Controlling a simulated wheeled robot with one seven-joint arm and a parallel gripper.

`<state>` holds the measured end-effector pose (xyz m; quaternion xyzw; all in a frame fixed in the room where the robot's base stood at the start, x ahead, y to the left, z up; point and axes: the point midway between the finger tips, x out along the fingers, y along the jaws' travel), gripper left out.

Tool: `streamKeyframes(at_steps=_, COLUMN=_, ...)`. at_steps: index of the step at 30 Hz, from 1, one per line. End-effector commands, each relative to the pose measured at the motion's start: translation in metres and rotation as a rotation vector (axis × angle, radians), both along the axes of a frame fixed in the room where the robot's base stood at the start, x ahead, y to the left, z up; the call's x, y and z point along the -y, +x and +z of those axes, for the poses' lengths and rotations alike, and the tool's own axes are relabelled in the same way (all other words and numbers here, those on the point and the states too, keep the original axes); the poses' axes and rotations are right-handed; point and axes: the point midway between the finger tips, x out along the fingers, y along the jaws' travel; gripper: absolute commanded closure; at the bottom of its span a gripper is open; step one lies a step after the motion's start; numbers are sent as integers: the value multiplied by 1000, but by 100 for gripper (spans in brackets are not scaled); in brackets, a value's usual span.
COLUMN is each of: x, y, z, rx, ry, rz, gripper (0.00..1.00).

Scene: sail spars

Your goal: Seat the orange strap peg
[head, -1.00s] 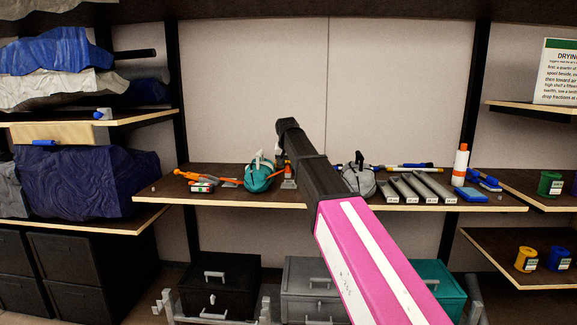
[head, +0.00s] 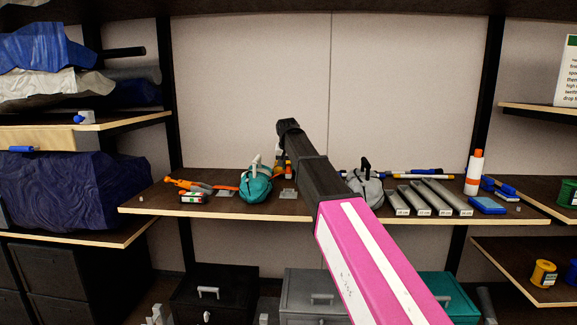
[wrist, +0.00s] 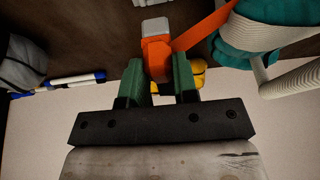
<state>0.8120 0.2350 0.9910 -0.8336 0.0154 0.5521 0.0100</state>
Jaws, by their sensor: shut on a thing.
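My gripper (wrist: 161,74) has two green fingers, shut on an orange peg (wrist: 157,58) in the wrist view. An orange strap (wrist: 203,27) runs from beside the peg to the upper right. A pale grey block (wrist: 154,26) shows at the peg's far end; I cannot tell whether it is part of the peg or a separate piece touching it. In the head view my arm hides most of the gripper. A bit of orange (head: 288,171) shows left of the arm, above a small grey block (head: 289,193) on the shelf.
A teal bundle (head: 256,184) sits close by on the shelf (head: 225,206); it also shows in the wrist view (wrist: 240,45). A grey bundle (head: 371,190) and several grey bars (head: 430,198) lie to the right. Orange-handled tools (head: 190,185) lie left.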

Motion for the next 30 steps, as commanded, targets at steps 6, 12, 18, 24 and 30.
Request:
streamKeyframes(at_steps=6, x=0, y=0, z=-10, rx=0, ry=0, rz=0, gripper=96)
streamKeyframes(at_steps=12, x=0, y=-1, z=-26, rx=0, ry=0, rz=0, gripper=96)
streamKeyframes(at_steps=18, x=0, y=0, z=-42, rx=0, ry=0, rz=0, gripper=96)
streamKeyframes(at_steps=24, x=0, y=0, z=-45, rx=1, ry=0, rz=0, gripper=96)
streamKeyframes(at_steps=30, x=0, y=0, z=-45, rx=1, ry=0, rz=0, gripper=96)
